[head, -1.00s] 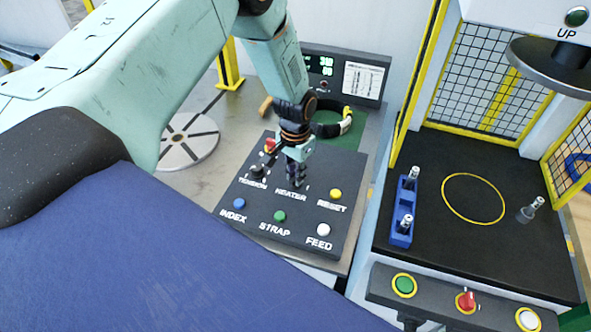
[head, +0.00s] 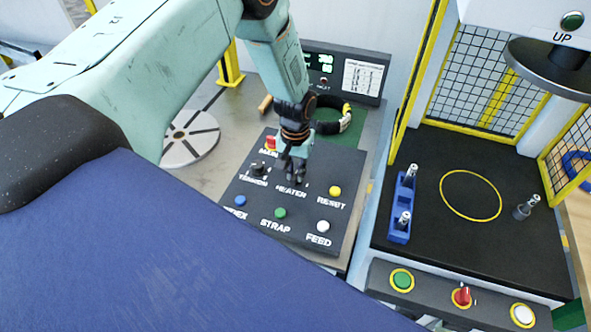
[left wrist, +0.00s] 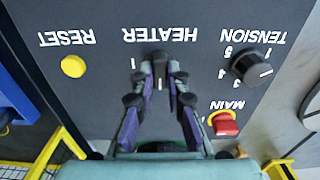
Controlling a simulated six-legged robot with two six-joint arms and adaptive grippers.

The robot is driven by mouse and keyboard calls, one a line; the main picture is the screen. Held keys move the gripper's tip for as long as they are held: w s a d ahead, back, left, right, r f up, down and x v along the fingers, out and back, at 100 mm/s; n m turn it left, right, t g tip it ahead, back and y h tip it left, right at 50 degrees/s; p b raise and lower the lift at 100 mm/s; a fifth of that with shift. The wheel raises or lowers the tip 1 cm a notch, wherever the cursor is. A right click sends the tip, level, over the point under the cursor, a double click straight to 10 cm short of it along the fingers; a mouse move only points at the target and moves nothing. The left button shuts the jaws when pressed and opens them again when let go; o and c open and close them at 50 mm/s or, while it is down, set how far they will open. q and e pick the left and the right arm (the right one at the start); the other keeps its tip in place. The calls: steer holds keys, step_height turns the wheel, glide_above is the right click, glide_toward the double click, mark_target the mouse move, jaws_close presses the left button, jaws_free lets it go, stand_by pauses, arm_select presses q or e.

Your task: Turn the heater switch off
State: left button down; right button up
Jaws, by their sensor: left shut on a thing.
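The dark control panel (head: 270,213) carries the heater switch, a black knob, above the middle of its buttons. In the left wrist view the heater switch (left wrist: 160,62) sits under the upside-down HEATER label, with a pale line along it running up and down the picture. My left gripper (left wrist: 160,80) has one finger on each side of this knob and is shut on it. In the head view my left gripper (head: 293,178) comes down over the switch and hides it. My right gripper is not in view.
Close to the switch are the black TENSION knob (left wrist: 251,67), the red MAIN switch (left wrist: 224,123) and the yellow RESET button (left wrist: 74,66). STRAP (head: 280,212) and FEED (head: 322,227) buttons lie nearer me. A display box (head: 345,75) stands behind the panel.

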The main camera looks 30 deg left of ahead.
mark_target(295, 175)
arm_select(q)
steer(key=shift+w, duration=0.1)
steer(key=c, duration=1.3)
jaws_free()
steer(key=shift+c, duration=0.2)
step_height(295, 175, up, 12)
steer(key=shift+s, duration=0.2)
